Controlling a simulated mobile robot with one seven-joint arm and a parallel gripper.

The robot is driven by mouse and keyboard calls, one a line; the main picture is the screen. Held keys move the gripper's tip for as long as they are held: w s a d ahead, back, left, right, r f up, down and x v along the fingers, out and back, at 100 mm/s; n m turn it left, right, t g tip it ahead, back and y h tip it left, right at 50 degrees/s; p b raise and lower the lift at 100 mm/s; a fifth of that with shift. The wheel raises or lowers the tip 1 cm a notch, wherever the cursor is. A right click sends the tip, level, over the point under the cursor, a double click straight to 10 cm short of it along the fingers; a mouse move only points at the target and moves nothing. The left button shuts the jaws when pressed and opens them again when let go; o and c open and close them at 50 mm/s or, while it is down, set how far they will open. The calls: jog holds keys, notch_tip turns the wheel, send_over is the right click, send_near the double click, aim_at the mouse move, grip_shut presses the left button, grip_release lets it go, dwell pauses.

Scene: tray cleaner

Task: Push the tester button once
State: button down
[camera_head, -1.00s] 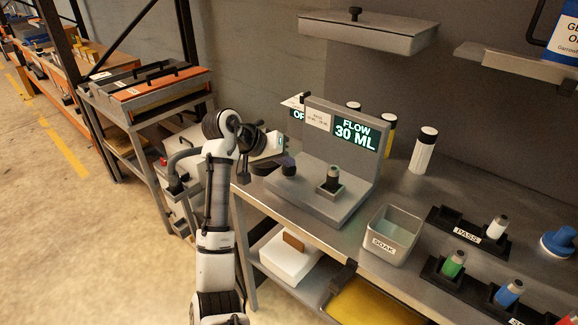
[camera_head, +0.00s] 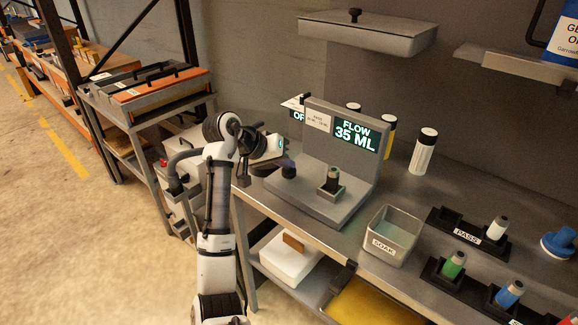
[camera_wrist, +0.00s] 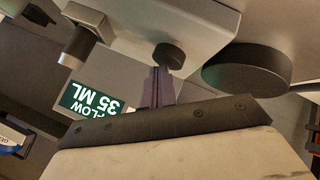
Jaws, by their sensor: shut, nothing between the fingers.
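The grey tester (camera_head: 312,205) stands on the bench with an upright panel. Its display (camera_head: 356,134) reads "FLOW 35 ML" and also shows upside down in the wrist view (camera_wrist: 90,100). A dark round button (camera_wrist: 168,56) is on the tester's base in the wrist view. My gripper (camera_wrist: 159,72) is shut and empty, its fingertips at the button's near edge. I cannot tell whether they touch. A dark-topped nozzle (camera_head: 333,176) stands in the tester's square holder.
A SOAK bin (camera_head: 391,252) stands right of the tester, with a PASS rack (camera_head: 466,235) beyond it. Green and blue nozzles stand in nearer racks. A shelf (camera_head: 368,34) overhangs the wall. A large black disc (camera_wrist: 246,68) lies right of the button in the wrist view.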

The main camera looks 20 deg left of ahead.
aim_at(286, 172)
jog(key=shift+r+p, duration=0.9)
jog(key=shift+r, duration=0.25)
notch_tip(286, 172, up, 5)
jog(key=p, duration=0.4)
